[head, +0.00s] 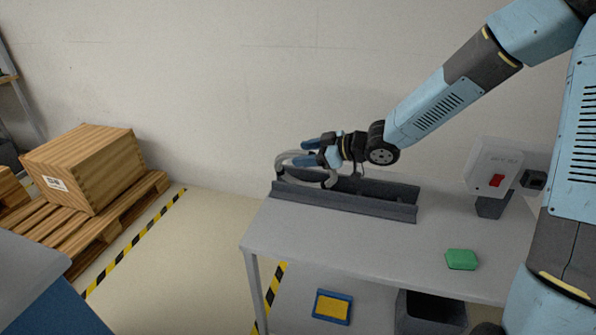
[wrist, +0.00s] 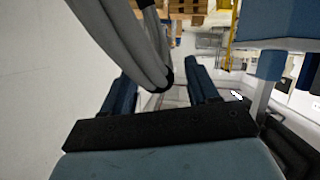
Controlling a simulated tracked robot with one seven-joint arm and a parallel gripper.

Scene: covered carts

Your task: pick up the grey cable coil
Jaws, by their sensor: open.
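The grey cable coil (head: 283,161) is at the left end of a long dark grey trough (head: 345,205) on the table. Whether it rests in the trough or against its wall I cannot tell. My gripper (head: 304,152) is at the coil from the right, its blue fingers spread and pointing left. In the wrist view the coil (wrist: 145,45) is close and large, and its thick strands come down from the top towards the gap between my open fingers (wrist: 160,75). A dark band on the coil shows near that gap. Contact with the fingers is not clear.
The grey table (head: 370,245) also bears a green block (head: 461,260) and a grey device with a red switch (head: 496,180) at the right. Below are a blue and yellow item (head: 332,307) and a dark bin (head: 430,310). A wooden crate (head: 83,165) stands on a pallet at left.

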